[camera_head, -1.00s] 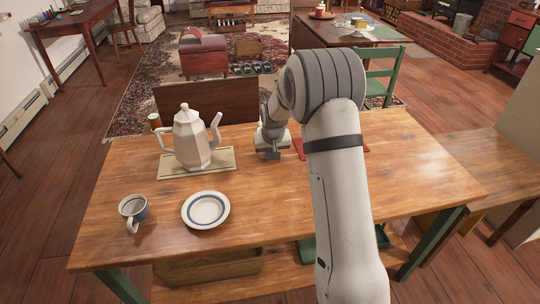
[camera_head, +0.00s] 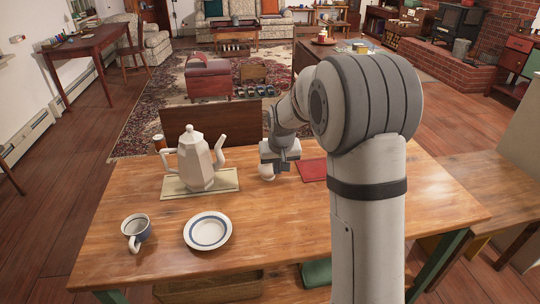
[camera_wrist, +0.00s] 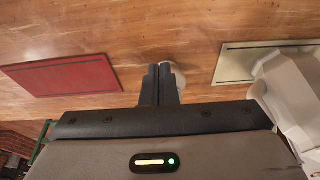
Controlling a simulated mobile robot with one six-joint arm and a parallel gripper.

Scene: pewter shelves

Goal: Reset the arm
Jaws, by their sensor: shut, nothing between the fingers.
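My gripper (camera_head: 280,163) is over the table (camera_head: 300,230), between the teapot and the red mat. In the wrist view its two dark fingers (camera_wrist: 160,72) are closed together with nothing between them. A small white rounded object (camera_head: 267,172) is on the table just below the gripper. In the wrist view it shows partly behind the fingertips (camera_wrist: 178,76). The gap between fingers and object is hard to judge.
A white teapot (camera_head: 198,163) stands on a beige mat (camera_head: 228,182) left of the gripper. A red mat (camera_head: 312,170) lies to the right. A mug (camera_head: 137,230) and a blue-banded plate (camera_head: 208,231) are near the front left. The table's right side is clear.

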